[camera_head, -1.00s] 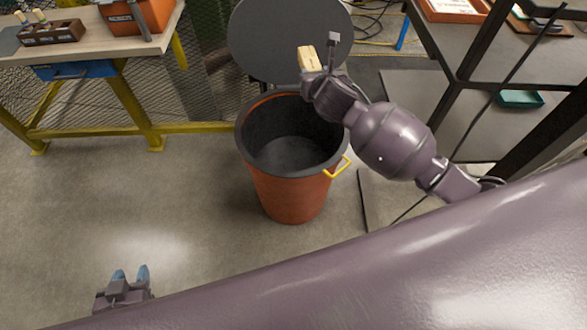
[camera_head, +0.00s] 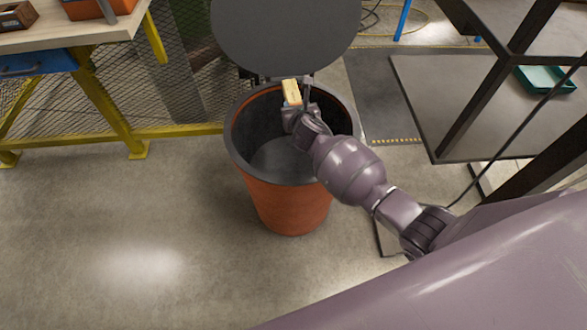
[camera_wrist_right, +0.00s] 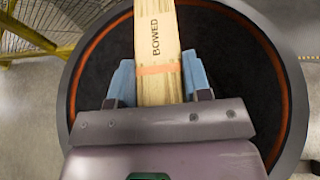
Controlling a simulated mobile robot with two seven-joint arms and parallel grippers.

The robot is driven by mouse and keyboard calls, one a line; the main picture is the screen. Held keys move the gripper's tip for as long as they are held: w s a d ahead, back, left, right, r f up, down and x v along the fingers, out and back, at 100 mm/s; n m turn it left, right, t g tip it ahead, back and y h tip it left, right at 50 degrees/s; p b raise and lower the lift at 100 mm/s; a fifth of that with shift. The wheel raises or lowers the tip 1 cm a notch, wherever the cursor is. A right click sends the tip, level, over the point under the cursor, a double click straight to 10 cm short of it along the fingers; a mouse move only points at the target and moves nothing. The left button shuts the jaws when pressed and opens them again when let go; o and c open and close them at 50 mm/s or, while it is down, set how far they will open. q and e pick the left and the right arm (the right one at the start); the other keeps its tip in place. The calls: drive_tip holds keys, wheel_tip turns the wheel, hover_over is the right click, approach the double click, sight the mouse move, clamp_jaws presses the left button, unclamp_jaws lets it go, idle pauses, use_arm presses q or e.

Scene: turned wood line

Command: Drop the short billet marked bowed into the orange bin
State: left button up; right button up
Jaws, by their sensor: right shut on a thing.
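The short pale wooden billet (camera_head: 292,92) is held in my right gripper (camera_head: 296,106). In the right wrist view the billet (camera_wrist_right: 156,42) reads BOWED and has an orange band; the blue fingers of the gripper (camera_wrist_right: 158,85) are shut on its sides. The orange bin (camera_head: 288,206) stands on the floor with a dark rim and dark inside. In the head view the billet appears over the back part of the bin's opening; in the wrist view the bin's mouth (camera_wrist_right: 235,70) lies behind it. My left gripper is out of view.
A round dark lid (camera_head: 285,35) stands raised behind the bin. A workbench with yellow legs (camera_head: 105,105) is at the left. A dark shelf rack (camera_head: 450,110) with a green tray (camera_head: 545,79) is at the right. The floor left of the bin is clear.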

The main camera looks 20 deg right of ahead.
use_arm(q)
drive_tip(key=b, duration=0.1)
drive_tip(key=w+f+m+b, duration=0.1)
drive_tip(key=b, duration=0.1)
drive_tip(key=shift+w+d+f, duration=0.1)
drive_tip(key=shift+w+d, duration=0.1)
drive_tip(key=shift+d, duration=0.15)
use_arm(e)
wheel_tip(320, 180, down, 5)
drive_tip(key=shift+f, duration=0.1)
drive_tip(key=o, duration=0.7)
drive_tip(key=shift+c, duration=0.2)
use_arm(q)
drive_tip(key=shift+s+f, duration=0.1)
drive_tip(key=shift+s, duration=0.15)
use_arm(e)
drive_tip(key=o, duration=0.4)
drive_tip(key=shift+o, duration=0.2)
drive_tip(key=shift+s, duration=0.15)
